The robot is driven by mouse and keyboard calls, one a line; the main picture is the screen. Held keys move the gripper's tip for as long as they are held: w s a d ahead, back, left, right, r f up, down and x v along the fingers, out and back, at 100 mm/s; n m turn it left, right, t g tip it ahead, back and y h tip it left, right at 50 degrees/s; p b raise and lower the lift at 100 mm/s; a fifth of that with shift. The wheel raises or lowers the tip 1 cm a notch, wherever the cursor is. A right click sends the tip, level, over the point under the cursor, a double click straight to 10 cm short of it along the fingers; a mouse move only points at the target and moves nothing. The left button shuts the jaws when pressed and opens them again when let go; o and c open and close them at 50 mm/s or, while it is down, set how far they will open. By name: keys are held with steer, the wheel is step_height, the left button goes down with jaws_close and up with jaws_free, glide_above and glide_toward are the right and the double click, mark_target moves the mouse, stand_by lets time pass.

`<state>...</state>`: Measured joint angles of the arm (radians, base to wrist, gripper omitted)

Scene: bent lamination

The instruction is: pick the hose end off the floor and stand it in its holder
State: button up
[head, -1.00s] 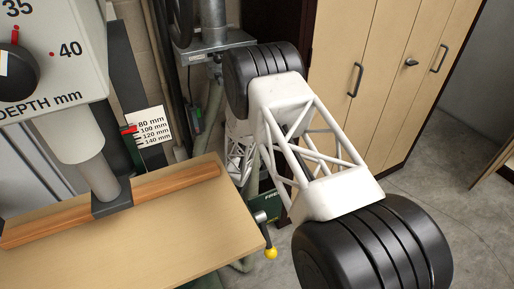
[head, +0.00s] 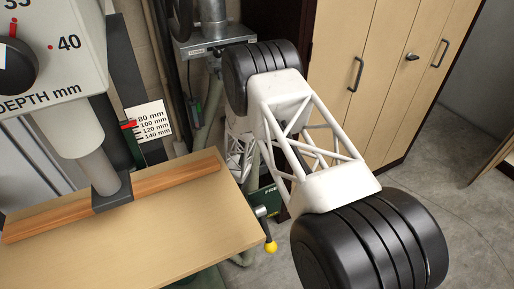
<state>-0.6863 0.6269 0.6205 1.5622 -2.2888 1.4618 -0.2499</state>
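A grey-green hose (head: 206,133) hangs behind the wooden machine table, left of my arm. I cannot tell whether the two pieces join. My black-and-white arm crosses the middle of the head view and covers part of this area. My gripper is not in view. No hose end can be made out, and I cannot identify the holder.
The drilling machine's wooden table (head: 150,240) fills the lower left, with a wooden fence (head: 120,203) on it. A lever with a yellow knob (head: 271,247) sticks out at its right corner. Tall beige cabinets (head: 385,70) stand behind. Concrete floor (head: 445,165) is clear at right.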

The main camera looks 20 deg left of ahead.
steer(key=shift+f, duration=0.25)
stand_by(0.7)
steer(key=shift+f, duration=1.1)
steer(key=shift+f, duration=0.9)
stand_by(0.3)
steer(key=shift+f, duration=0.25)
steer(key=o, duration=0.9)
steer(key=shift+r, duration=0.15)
